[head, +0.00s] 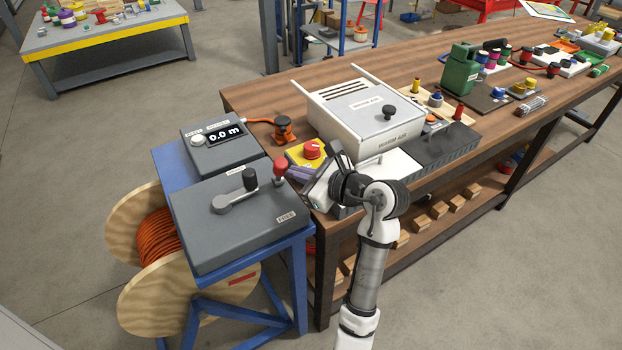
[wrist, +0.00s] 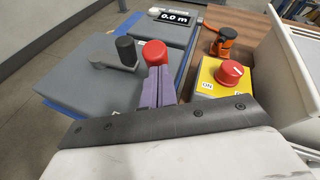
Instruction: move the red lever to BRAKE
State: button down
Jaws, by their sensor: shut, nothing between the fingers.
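The red lever (head: 281,166) has a red ball knob on a short stem and stands upright at the right edge of the grey box (head: 205,240). Its knob also shows in the wrist view (wrist: 155,52), just beyond my fingertips. A FREE label (head: 286,217) is on the box's near right corner; I cannot make out a BRAKE label. My gripper (head: 291,172) is shut and empty, its purple fingers (wrist: 160,82) close beside the lever on its right. I cannot tell whether they touch it. The fingers hide the lever's lower part in the wrist view.
A black-knobbed crank (head: 249,180) sits left of the lever on the same box. A display box reading 0.0 m (head: 222,140) is behind it. A red button on a yellow box (head: 312,149) and a white warm-air unit (head: 365,115) stand close on the right.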

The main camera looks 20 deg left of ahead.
jog(key=shift+w+a+r, duration=0.6)
jog(key=shift+a+r, duration=0.05)
jog(key=shift+r, duration=0.1)
jog(key=shift+g+h, duration=0.3)
jog(key=shift+h, duration=0.3)
jog(key=w+a+p, duration=0.1)
jog(key=w+a+r, duration=0.1)
jog(key=a, duration=0.1)
jog(key=shift+w+a+p, duration=0.1)
jog(key=shift+w+p, duration=0.05)
jog(key=shift+p, duration=0.2)
jog(key=shift+r, duration=0.15)
jog(key=shift+r+p, duration=0.5)
jog(key=shift+r, duration=0.2)
